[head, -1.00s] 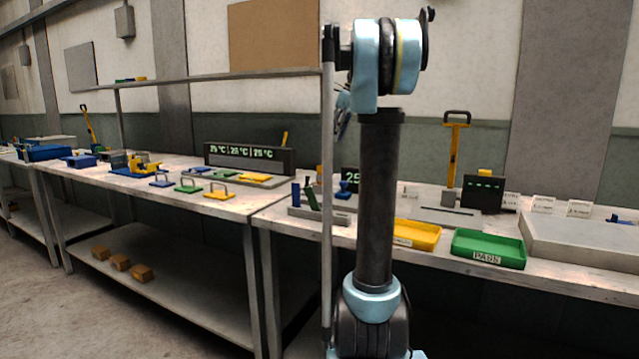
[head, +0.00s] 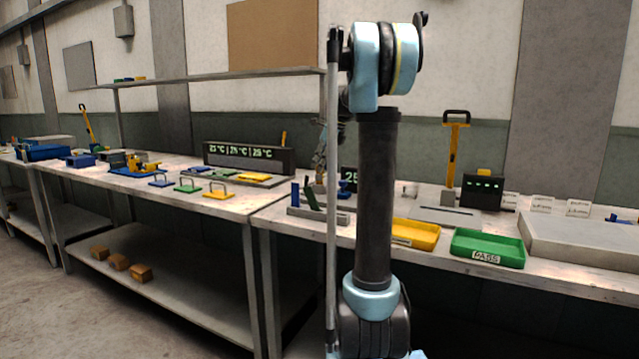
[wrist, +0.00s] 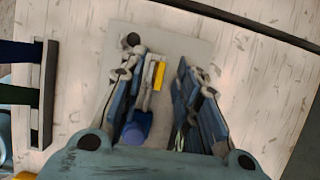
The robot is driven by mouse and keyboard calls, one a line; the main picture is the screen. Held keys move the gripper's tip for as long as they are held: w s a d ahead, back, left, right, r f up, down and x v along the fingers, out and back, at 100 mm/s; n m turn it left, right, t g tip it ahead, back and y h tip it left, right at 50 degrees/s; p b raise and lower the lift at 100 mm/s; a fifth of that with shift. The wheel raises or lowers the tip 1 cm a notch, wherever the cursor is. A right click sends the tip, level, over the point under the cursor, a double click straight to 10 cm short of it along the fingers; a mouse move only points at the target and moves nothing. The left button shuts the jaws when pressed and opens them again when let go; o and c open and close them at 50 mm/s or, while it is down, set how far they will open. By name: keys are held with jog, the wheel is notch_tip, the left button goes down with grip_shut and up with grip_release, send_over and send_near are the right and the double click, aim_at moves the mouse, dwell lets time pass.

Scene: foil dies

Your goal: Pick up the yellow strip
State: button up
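A small yellow strip (wrist: 159,76) shows in the wrist view, upright in the picture beside a thin pale metal part, over a grey plate (wrist: 185,45). My gripper (wrist: 160,68) is open, its left finger just left of the strip and its right finger farther off to the right. The strip lies in the gap, and I see no contact; the height between fingers and strip is unclear. In the head view my gripper (head: 320,150) is above the right bench, partly behind my arm. I cannot make out the strip there.
A blue knob (wrist: 137,131) is near the left finger. A dark rack (wrist: 44,95) with green and blue pieces is at left. On the bench, a yellow tray (head: 415,233) and a green tray (head: 488,248) stand right of my arm, with a black-and-yellow lever (head: 455,150) behind.

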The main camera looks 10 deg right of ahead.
jog(key=shift+x, duration=1)
grip_shut()
jog(key=shift+r, duration=0.1)
notch_tip(320, 180, up, 28)
